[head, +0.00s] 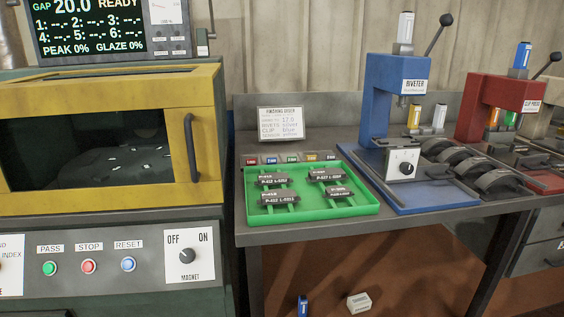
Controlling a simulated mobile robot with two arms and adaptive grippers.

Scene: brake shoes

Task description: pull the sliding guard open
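The sliding guard (205,120) is a yellow frame with a dark window, at the left on the front of a machine. A dark vertical handle (191,147) is fixed near its right side. The guard appears closed over the chamber; small pale pieces show on the dark floor behind the window. Neither of my grippers is in the head view, so their state does not show.
A control panel with buttons and a magnet knob (187,256) lies below the guard. To the right, a grey bench holds a green tray (374,208) of brake pads, a blue riveter (383,90) and a red press (490,95). Small items lie on the floor.

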